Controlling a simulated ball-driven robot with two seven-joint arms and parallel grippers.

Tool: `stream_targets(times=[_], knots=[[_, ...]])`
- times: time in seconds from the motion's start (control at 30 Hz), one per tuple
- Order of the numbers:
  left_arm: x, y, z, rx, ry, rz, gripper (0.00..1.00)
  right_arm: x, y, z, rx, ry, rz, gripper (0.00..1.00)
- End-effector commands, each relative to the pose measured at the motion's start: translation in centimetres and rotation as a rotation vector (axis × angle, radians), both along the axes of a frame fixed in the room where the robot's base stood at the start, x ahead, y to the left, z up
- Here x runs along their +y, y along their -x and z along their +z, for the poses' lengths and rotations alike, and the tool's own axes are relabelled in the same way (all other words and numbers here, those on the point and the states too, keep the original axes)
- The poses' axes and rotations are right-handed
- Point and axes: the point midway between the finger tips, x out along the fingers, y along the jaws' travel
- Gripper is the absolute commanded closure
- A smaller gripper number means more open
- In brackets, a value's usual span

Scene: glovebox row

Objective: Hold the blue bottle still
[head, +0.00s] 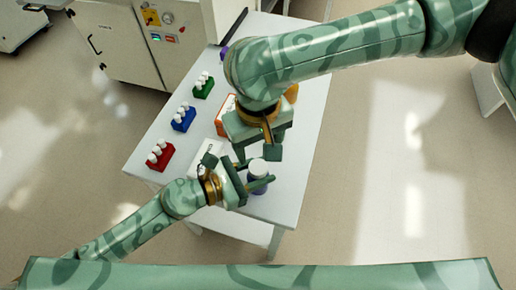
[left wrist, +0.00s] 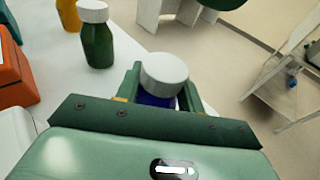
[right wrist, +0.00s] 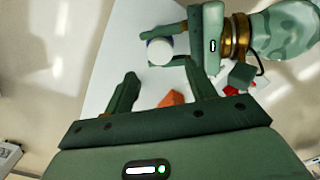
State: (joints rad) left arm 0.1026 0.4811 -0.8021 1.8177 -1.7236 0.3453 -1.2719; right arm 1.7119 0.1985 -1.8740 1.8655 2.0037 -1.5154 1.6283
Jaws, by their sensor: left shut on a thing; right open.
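The blue bottle (head: 258,186) has a white cap and stands upright near the front end of the white table. My left gripper (head: 262,183) is shut on its body from the left. In the left wrist view the white cap (left wrist: 164,72) rises between the fingers, with a little dark blue body below it. My right gripper (head: 257,152) is open and empty, above and just behind the bottle. In the right wrist view the bottle's cap (right wrist: 160,50) shows beyond my open fingers, beside my left gripper (right wrist: 178,46).
Red (head: 160,158), blue (head: 183,121) and green (head: 203,89) racks with white-capped vials line the table's left side. A white box (head: 207,150) and an orange box (head: 226,112) lie near my arms. A green bottle (left wrist: 97,45) and an orange bottle (left wrist: 68,14) stand nearby.

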Motion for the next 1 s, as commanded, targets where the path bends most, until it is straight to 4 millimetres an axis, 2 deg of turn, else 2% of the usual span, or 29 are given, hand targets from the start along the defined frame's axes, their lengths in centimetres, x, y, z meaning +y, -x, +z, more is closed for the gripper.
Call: stream_targets(times=[0.03, 0.4, 0.57, 0.8, 0.83, 0.97, 1.0], knots=[[0.2, 0.3, -0.8, 0.012, -0.011, -0.002, 1.0, 0.0, 0.1, -0.7, 0.005, 0.001, -0.004, 0.44], [0.2, 0.3, -0.8, 0.012, -0.011, -0.002, 1.0, 0.0, 0.1, -6.6, 0.004, 0.0, -0.002, 0.44], [0.2, 0.3, -0.8, 0.012, -0.011, -0.002, 1.0, 0.0, 0.1, -7.6, 0.003, -0.001, 0.0, 0.44], [0.2, 0.3, -0.8, 0.012, -0.011, -0.002, 1.0, 0.0, 0.0, -7.7, 0.001, 0.0, 0.001, 0.44], [0.2, 0.3, -0.8, 0.012, -0.011, -0.002, 1.0, 0.0, 0.0, -7.7, 0.001, 0.0, 0.001, 0.5], [0.2, 0.3, -0.8, 0.012, -0.011, -0.002, 1.0, 0.0, 0.0, -7.7, 0.001, 0.0, 0.001, 0.86], [0.2, 0.3, -0.8, 0.012, -0.011, -0.002, 1.0, 0.0, 0.0, -7.7, 0.001, 0.0, 0.001, 0.89]])
